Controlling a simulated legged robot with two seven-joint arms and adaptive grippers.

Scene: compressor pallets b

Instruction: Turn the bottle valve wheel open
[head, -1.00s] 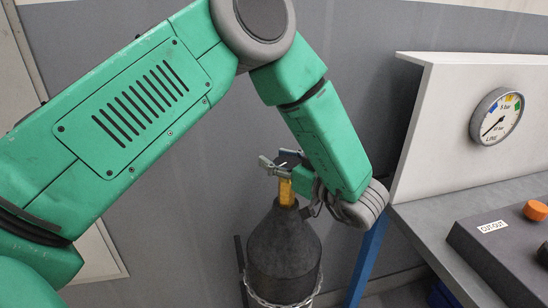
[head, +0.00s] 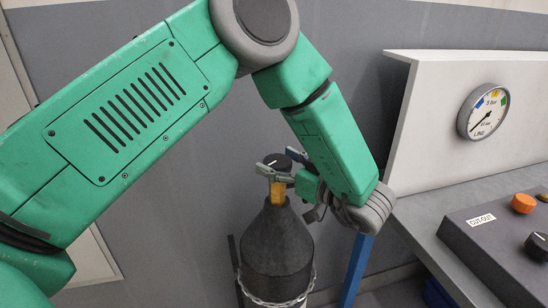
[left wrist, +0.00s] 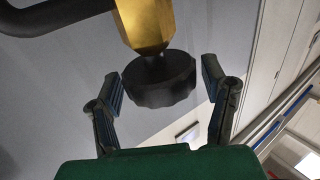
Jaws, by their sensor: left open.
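The valve wheel (head: 277,162) is a small black knob on top of the brass valve (head: 278,192) of a dark grey bottle (head: 277,250). In the left wrist view the wheel (left wrist: 160,80) is a dark ridged disc at the end of the brass body (left wrist: 146,22). My left gripper (head: 280,171) is open at the wheel. In the left wrist view its fingers (left wrist: 164,84) stand on either side of the wheel, with a narrow gap showing on each side. The head view shows a pale mark on the wheel's top. My right gripper is not in view.
A chain (head: 275,301) runs around the bottle, beside a blue post (head: 357,270). At right, a grey bench (head: 425,222) carries a cut-out box (head: 470,238) with knobs. A round gauge (head: 483,111) sits on the white panel behind it. A grey wall stands behind the bottle.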

